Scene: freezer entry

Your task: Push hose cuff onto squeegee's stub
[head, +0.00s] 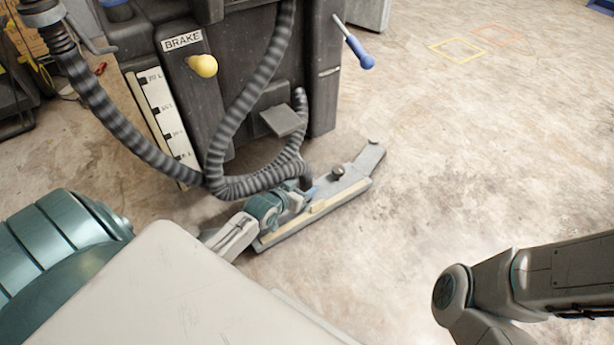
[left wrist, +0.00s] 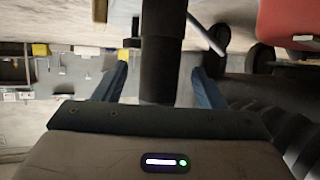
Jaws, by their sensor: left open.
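The squeegee (head: 363,165) lies on the floor in front of the machine, a long grey bar with a pale strip along its near edge. A dark round knob (head: 337,170) stands on its top; I cannot tell whether this is the stub. The grey ribbed hose (head: 250,184) loops down from the machine and ends in a dark cuff (head: 306,183) by the squeegee. My left gripper (head: 305,194) is at the cuff. In the left wrist view, its blue fingers (left wrist: 160,88) are open, one on each side of a dark cylinder, apparently the cuff (left wrist: 160,70). The joint below the cuff is hidden.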

